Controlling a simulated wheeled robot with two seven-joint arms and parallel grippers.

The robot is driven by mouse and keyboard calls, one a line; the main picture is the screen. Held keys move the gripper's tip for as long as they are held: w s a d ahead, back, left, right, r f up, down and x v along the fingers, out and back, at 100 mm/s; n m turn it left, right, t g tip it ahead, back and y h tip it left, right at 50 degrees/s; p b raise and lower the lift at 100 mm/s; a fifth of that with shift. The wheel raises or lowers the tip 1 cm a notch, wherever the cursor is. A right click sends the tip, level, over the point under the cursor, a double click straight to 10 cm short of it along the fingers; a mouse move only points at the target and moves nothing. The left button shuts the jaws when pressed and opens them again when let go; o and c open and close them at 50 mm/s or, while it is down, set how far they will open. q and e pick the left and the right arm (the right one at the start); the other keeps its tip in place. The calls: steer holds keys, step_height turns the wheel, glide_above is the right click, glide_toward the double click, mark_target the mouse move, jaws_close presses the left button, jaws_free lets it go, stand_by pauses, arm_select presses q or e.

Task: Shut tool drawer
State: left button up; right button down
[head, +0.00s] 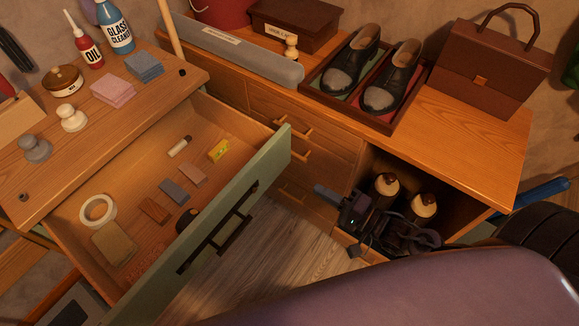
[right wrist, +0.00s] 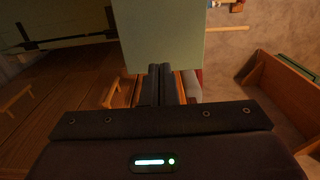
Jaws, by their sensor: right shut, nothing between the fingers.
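The tool drawer (head: 272,172) stands pulled out of the left bench. Its green front has a long black handle (head: 222,236). Inside lie a tape roll (head: 97,210), a tan block (head: 114,244) and several small blocks. My right gripper (head: 322,191) is shut and empty, to the right of the drawer front, apart from it in the head view. In the right wrist view my closed fingers (right wrist: 160,72) point at a pale green panel (right wrist: 160,35), likely the drawer front; I cannot tell whether they touch. My left gripper is not in view.
Behind my right gripper is an open compartment with two dark, cream-topped objects (head: 386,184). A shoe tray (head: 394,118) and a brown bag (head: 492,66) stand on the cabinet top. Bottles (head: 116,30) and sanding blocks (head: 113,90) stand on the bench top. Floor shows beside the drawer.

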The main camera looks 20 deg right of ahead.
mark_target(275, 164)
steer(key=x, duration=1.1)
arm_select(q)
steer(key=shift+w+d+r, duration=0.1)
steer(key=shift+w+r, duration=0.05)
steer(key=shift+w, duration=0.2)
arm_select(e)
steer(key=shift+w+a, duration=0.2)
steer(key=shift+w, duration=0.1)
